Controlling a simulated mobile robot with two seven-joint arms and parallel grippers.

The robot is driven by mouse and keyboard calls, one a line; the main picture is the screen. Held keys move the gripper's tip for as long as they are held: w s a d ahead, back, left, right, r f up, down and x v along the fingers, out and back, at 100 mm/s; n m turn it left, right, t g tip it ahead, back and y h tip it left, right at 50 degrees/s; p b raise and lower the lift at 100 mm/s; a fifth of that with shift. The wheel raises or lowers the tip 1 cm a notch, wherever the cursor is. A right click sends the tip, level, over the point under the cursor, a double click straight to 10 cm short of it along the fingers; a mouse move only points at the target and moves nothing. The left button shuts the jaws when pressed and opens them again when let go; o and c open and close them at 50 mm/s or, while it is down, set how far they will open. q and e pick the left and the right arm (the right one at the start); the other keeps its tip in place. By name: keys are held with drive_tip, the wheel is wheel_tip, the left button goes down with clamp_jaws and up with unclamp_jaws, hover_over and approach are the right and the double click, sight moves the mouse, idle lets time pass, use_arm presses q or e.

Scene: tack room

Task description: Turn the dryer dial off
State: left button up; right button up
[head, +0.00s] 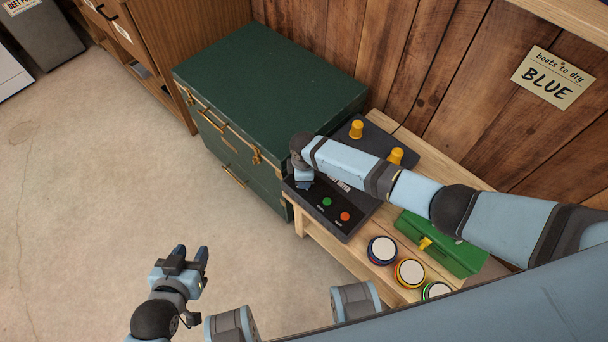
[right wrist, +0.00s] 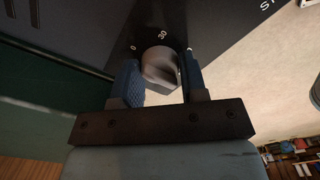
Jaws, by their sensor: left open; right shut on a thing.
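The dryer (head: 318,212) is a dark box on a wooden bench, with a green button, a red button and yellow pegs. In the head view my right arm reaches across it, and its gripper (head: 303,181) points down at the panel's left end, hiding the dial there. In the right wrist view the grey dial (right wrist: 161,66) sits between the fingers of my right gripper (right wrist: 163,80), which is shut on it. Marks 0 and 30 show beside the dial. Which mark it points to I cannot tell. My left gripper (head: 187,264) is open and empty above the floor.
A green chest (head: 270,85) stands left of the bench (head: 318,240). A green metal box (head: 440,243) and several round tins (head: 382,250) are on the bench's right part. A note reading "boots to dry BLUE" (head: 553,78) is on the plank wall. Floor at left is clear.

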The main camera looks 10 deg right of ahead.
idle(0.5)
drive_tip(key=o, duration=0.9)
use_arm(q)
drive_tip(key=shift+r, duration=0.1)
use_arm(e)
drive_tip(key=shift+r, duration=0.4)
use_arm(q)
drive_tip(key=r+p, duration=0.1)
drive_tip(key=p, duration=0.2)
drive_tip(key=shift+s+a, duration=0.1)
use_arm(e)
wheel_tip(320, 180, up, 13)
drive_tip(key=shift+r, duration=0.1)
use_arm(q)
drive_tip(key=shift+r, duration=0.25)
